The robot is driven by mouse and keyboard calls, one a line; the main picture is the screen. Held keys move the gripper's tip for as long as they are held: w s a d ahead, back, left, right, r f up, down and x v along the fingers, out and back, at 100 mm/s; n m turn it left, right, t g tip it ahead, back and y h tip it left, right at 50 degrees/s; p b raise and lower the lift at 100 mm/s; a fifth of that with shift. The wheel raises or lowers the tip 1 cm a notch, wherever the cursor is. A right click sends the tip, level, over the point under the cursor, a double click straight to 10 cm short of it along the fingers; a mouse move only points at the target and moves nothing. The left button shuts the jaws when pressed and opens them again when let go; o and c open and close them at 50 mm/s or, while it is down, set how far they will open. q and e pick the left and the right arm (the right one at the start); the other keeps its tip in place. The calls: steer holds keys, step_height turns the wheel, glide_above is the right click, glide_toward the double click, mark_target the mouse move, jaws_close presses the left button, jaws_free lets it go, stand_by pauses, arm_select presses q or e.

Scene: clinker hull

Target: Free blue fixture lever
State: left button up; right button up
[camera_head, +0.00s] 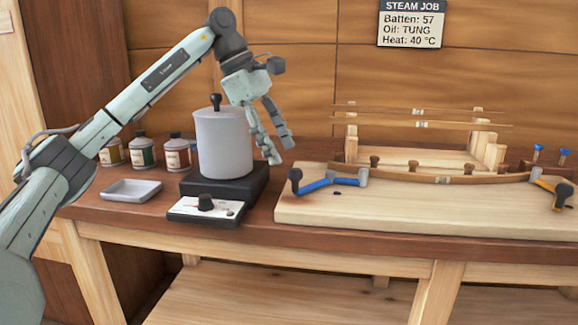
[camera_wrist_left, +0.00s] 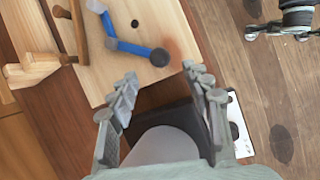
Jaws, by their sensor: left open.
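The blue fixture lever (camera_head: 328,183) lies at the left end of the pale wooden board, with a dark knob at its left end and a grey block at its right end. In the left wrist view the blue lever (camera_wrist_left: 128,46) shows beyond my fingertips, its knob nearest to them. A curved wooden batten (camera_head: 445,179) runs along the board from the grey block. My left gripper (camera_head: 279,155) is open and empty, pointing down above and left of the lever, apart from it. It also shows in the left wrist view (camera_wrist_left: 160,75). My right gripper is not in view.
A grey pot (camera_head: 222,143) stands on a black heater (camera_head: 224,189) close beside my left gripper. A dial panel (camera_head: 205,210), grey tray (camera_head: 132,190) and several bottles (camera_head: 177,153) are left. A yellow lever (camera_head: 556,190) is at the board's right end. The board's front (camera_head: 420,215) is clear.

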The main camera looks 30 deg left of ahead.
arm_select(q)
steer(key=v, duration=0.4)
steer(key=shift+r, duration=0.1)
steer(key=shift+s, duration=0.1)
stand_by(0.4)
